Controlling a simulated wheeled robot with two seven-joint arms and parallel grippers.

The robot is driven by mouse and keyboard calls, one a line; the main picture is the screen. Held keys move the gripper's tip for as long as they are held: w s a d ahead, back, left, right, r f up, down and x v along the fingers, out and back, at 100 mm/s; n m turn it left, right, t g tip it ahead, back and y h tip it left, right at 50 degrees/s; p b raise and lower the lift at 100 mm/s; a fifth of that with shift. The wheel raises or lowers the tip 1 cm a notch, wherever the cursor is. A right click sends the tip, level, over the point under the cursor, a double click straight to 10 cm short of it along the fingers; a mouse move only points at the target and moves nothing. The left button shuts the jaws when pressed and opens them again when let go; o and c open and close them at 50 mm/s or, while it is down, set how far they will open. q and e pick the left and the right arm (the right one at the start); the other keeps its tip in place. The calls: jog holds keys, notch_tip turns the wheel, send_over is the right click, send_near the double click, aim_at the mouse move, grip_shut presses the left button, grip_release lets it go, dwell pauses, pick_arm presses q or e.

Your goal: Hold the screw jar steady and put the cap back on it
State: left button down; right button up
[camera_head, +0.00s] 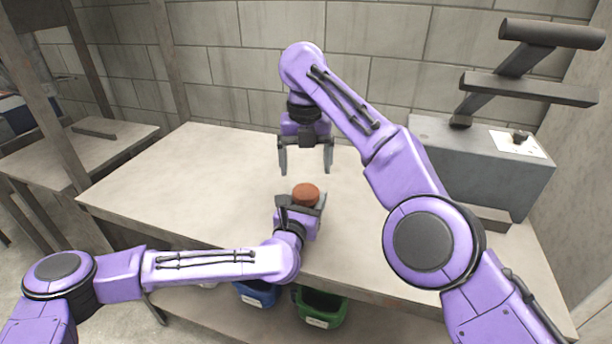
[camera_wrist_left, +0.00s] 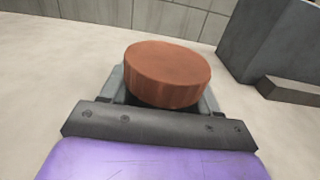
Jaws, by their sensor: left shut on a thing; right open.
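The reddish-brown round cap (camera_head: 306,192) shows upright at the front middle of the table, between the fingers of my left gripper (camera_head: 303,203). In the left wrist view the cap (camera_wrist_left: 167,72) fills the middle, with a grey finger showing at each side below it. My left gripper is shut on the jar, whose body is mostly hidden under the cap and behind the gripper. I cannot tell whether the cap is seated on the jar. My right gripper (camera_head: 305,172) is open and empty, pointing down, just behind and above the cap.
The pale table (camera_head: 200,175) is clear to the left and behind. A grey machine (camera_head: 475,155) with dark bars stands at the right. A blue bin (camera_head: 257,293) and a green bin (camera_head: 320,308) are below the front edge. A block wall (camera_head: 230,60) closes the back.

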aim_at(305, 191)
notch_tip(305, 191, down, 7)
jog(key=shift+r, duration=0.1)
dwell(0.3)
jog(key=c, duration=1.1)
jog(key=m, duration=0.5)
jog(key=shift+m, duration=0.4)
jog(key=m, duration=0.7)
jog(key=o, duration=1.2)
jog(key=shift+c, duration=0.2)
